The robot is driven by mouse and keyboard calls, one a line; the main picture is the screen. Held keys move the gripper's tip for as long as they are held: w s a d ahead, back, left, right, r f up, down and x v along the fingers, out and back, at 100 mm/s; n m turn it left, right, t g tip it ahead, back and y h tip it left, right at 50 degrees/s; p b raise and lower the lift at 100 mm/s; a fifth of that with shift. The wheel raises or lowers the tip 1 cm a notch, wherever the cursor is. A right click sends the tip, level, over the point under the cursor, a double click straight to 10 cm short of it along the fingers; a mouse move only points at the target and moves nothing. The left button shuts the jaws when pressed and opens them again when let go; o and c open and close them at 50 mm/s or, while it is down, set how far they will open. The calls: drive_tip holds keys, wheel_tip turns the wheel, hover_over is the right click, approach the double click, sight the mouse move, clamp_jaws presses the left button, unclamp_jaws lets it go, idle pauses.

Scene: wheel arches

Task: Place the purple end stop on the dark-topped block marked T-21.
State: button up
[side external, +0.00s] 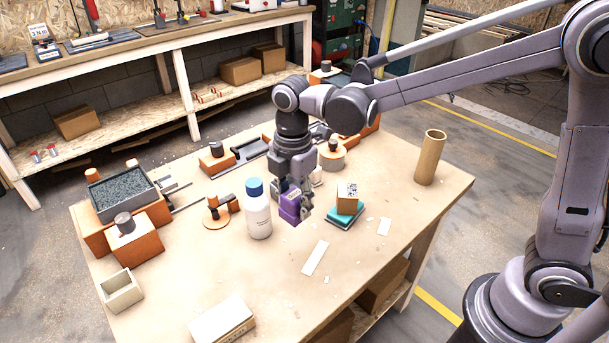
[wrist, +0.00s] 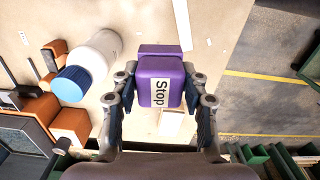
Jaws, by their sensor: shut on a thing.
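The purple end stop (side external: 290,206) is between the fingers of my gripper (side external: 296,204), just right of the white bottle in the side view. In the wrist view the purple end stop (wrist: 160,74) has a white label reading "Stop", and the fingers of my gripper (wrist: 161,90) close on it from both sides. It appears to be off the tabletop; the gap is hard to judge. No T-21 mark is readable in either view. Several orange blocks carry dark round tops, such as one block (side external: 136,246) at the left, but I cannot tell which one is T-21.
A white bottle with a blue cap (side external: 258,212) stands close left of my gripper; it also shows in the wrist view (wrist: 87,66). A cardboard box (side external: 347,199) on a teal pad stands to the right. A brown tube (side external: 430,158) stands near the right edge.

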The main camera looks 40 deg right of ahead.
drive_tip(key=s+a+r+m, duration=0.15)
drive_tip(key=a+r, duration=0.25)
drive_tip(key=a, duration=0.7)
approach(220, 319)
drive_tip(key=shift+w+d+f+n, duration=0.15)
drive_tip(key=shift+d+f+n, duration=0.1)
drive_tip(key=shift+d, duration=0.15)
drive_tip(key=shift+a+f, duration=0.35)
drive_tip(key=shift+a, duration=0.1)
drive_tip(key=shift+f, duration=1.95)
drive_tip(key=shift+f, duration=0.15)
drive_tip(key=o, duration=1.2)
drive_tip(key=shift+c, duration=0.2)
